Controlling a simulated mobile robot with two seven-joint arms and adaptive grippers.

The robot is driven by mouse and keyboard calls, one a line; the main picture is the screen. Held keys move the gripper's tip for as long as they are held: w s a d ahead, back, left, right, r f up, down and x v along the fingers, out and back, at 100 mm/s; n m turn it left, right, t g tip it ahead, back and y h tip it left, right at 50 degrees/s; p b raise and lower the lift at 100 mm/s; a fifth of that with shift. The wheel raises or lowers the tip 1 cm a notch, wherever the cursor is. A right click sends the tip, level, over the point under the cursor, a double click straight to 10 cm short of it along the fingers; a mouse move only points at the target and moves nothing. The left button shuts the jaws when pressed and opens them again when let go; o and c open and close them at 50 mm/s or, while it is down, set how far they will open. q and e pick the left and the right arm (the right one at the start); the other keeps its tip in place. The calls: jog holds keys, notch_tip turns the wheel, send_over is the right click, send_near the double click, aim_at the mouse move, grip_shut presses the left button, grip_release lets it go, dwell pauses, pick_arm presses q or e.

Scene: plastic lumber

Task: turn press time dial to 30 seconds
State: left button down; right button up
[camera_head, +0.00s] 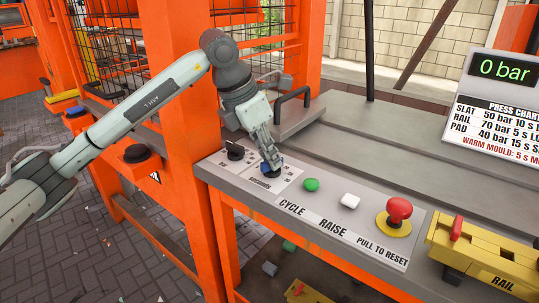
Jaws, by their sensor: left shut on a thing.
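My left gripper (268,160) reaches down from above onto the second dial (272,173) on the grey press panel. It is shut on this dial, and the fingers hide most of the knob and its pointer. Which setting the gripped dial shows I cannot tell. My right gripper is not in view.
Right of the dial are a green CYCLE button (311,184), a white RAISE button (349,201) and a red pull-to-reset knob (398,210). A black handle (292,95) rises behind. An orange post (190,140) stands close left. A display (506,70) reads 0 bar above a press chart.

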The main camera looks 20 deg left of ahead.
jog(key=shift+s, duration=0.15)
pick_arm(q)
jog(key=shift+m, duration=0.4)
jog(key=m+g+h+b, duration=0.1)
jog(key=m, duration=0.2)
jog(key=shift+w+a, duration=0.1)
jog(key=shift+w, duration=0.05)
jog(key=shift+r+m+g, duration=0.1)
jog(key=shift+m+g, duration=0.2)
jog(key=shift+m, duration=0.7)
jog(key=m+g, duration=0.1)
jog(key=m, duration=0.2)
jog(key=shift+w+m+h, duration=0.1)
jog(key=shift+m+h, duration=0.2)
jog(key=shift+h, duration=0.1)
jog(key=m+g, duration=0.2)
jog(key=m, duration=0.1)
jog(key=shift+w+m, duration=0.1)
jog(key=shift+m, duration=0.7)
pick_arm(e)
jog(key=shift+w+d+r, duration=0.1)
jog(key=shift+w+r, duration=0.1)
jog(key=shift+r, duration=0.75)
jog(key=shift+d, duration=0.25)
